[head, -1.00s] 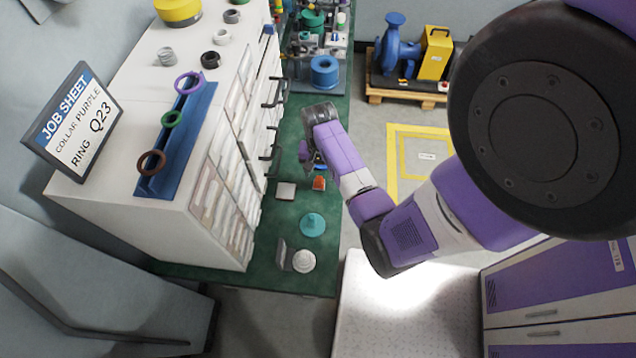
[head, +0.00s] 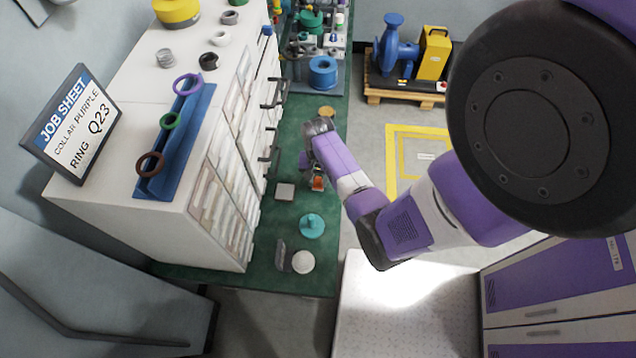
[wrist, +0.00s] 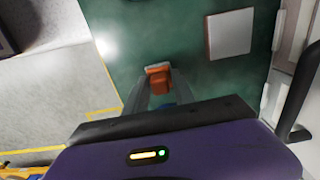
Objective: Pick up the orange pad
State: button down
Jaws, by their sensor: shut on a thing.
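The orange pad (head: 317,183) shows in the head view on the green bench top, just below my gripper (head: 313,172). In the wrist view the orange pad (wrist: 159,80) sits between the tips of my gripper's two fingers (wrist: 160,88). The fingers are shut on it. A paler strip shows along the pad's far edge. I cannot tell whether the pad is touching the bench or raised off it.
A grey square plate (head: 285,191) lies left of the pad. A teal disc with a knob (head: 312,226) and a white round part (head: 303,262) lie nearer. A white drawer cabinet (head: 225,170) borders the bench on the left. A blue spool (head: 323,72) stands further back.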

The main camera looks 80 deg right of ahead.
aim_at(318, 179)
jog(key=shift+r, duration=0.15)
notch_tip(318, 179, up, 20)
jog(key=shift+p, duration=0.35)
dwell(0.3)
jog(key=c, duration=1.6)
grip_release()
grip_shut()
